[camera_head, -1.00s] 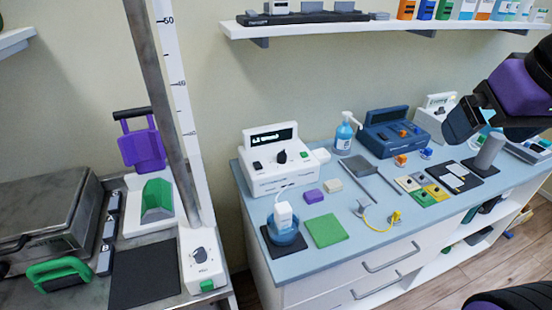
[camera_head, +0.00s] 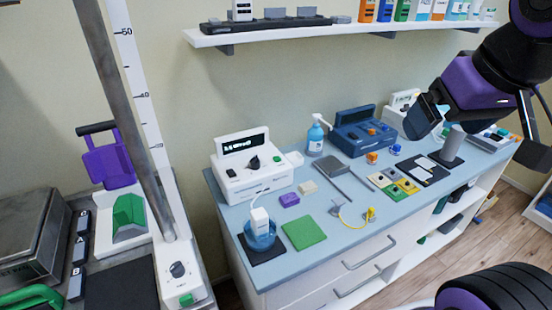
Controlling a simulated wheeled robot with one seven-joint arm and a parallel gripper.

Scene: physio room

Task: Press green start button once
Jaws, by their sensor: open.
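A white console (camera_head: 248,186) with a tilted display and a black knob (camera_head: 253,163) stands at the back left of the blue-topped counter (camera_head: 300,255). A small green button (camera_head: 277,159) sits on its top face, right of the knob. Another green button (camera_head: 187,299) is on the white box at the foot of the measuring column, at lower left. My gripper (camera_head: 424,118) hangs at the upper right, over the right part of the counter, well apart from both buttons. It is open, seen from the side; I see nothing between its fingers.
A blue bowl with a white item (camera_head: 260,236), a green pad (camera_head: 304,233) and a purple block (camera_head: 289,200) lie before the white console. A shelf (camera_head: 290,34) overhangs the back.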

